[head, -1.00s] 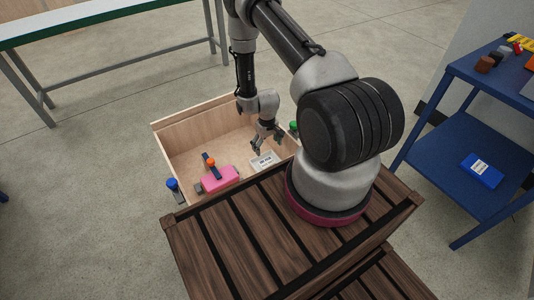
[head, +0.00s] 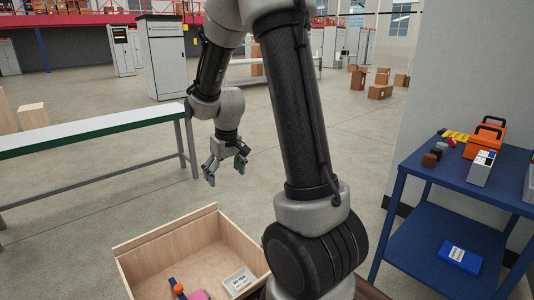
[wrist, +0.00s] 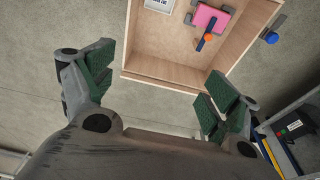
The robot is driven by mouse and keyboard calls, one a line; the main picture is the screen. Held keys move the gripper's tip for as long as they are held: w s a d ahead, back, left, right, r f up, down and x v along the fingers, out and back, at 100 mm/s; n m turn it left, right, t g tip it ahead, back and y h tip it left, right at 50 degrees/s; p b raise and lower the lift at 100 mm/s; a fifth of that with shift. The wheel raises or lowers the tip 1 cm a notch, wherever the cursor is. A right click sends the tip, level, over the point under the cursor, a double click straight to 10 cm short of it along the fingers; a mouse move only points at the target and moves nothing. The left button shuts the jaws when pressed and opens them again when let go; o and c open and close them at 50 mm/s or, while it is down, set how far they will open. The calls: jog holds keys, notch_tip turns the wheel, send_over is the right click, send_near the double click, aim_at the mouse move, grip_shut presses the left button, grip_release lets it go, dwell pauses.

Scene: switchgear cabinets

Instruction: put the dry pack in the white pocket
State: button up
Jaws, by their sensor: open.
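A small white pack with dark print (head: 238,281), which looks like the dry pack, lies in the wooden crate (head: 165,238) near its right wall. It also shows at the top edge of the wrist view (wrist: 159,4), partly cut off. My gripper (head: 226,173) is open and empty, held in the air above and beyond the crate. Both spread fingers with green pads show in the wrist view (wrist: 163,88), with nothing between them. I cannot make out a white pocket in these frames.
A pink block (wrist: 210,19) with a dark blue and orange tool on it shares the crate. A green-edged bench (head: 95,132) stands left. A blue shelf cart (head: 425,235) at right holds a blue box (head: 459,257) and an orange toolbox (head: 485,140). Open floor lies behind.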

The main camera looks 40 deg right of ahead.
jog(key=s+a+r+t, duration=0.1)
jog(key=s+r, duration=0.7)
jog(key=s, duration=0.4)
jog(key=s+a+r+t, duration=0.1)
jog(key=s+r, duration=0.7)
jog(key=s, duration=0.3)
jog(key=shift+s+r, duration=0.15)
jog(key=shift+s, duration=0.25)
